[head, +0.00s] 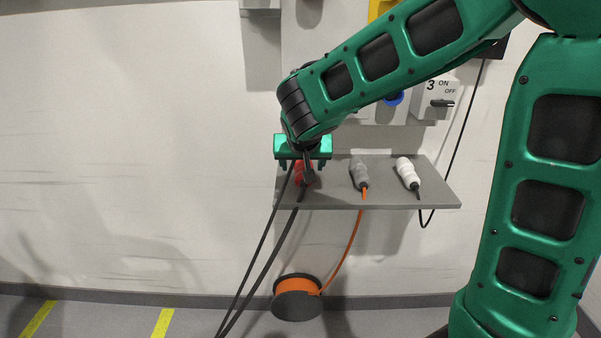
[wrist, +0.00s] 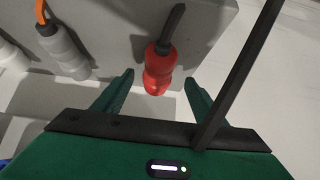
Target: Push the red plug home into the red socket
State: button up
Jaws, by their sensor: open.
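The red plug (wrist: 158,75) lies on the grey shelf with its black cable, its red end facing my gripper. In the head view the red plug (head: 298,174) shows only in part, behind my gripper. My gripper (wrist: 158,79) is open, with its green fingers on either side of the red plug's near end in the wrist view. A gap shows between plug and each finger. In the head view my gripper (head: 303,160) is at the shelf's left end. I cannot see a red socket; my arm covers part of the wall panel.
The grey shelf (head: 420,200) also bears a grey plug (head: 359,172) with an orange cable and a white plug (head: 406,170). A blue socket (head: 393,98) and a switch box (head: 434,100) are above. An orange cable reel (head: 297,298) is below. Black cables hang near my gripper.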

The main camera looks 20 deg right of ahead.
aim_at(303, 167)
jog(key=shift+x, duration=2.35)
jog(key=shift+s+d+f, duration=0.1)
jog(key=shift+c, duration=0.5)
jog(key=c, duration=1.2)
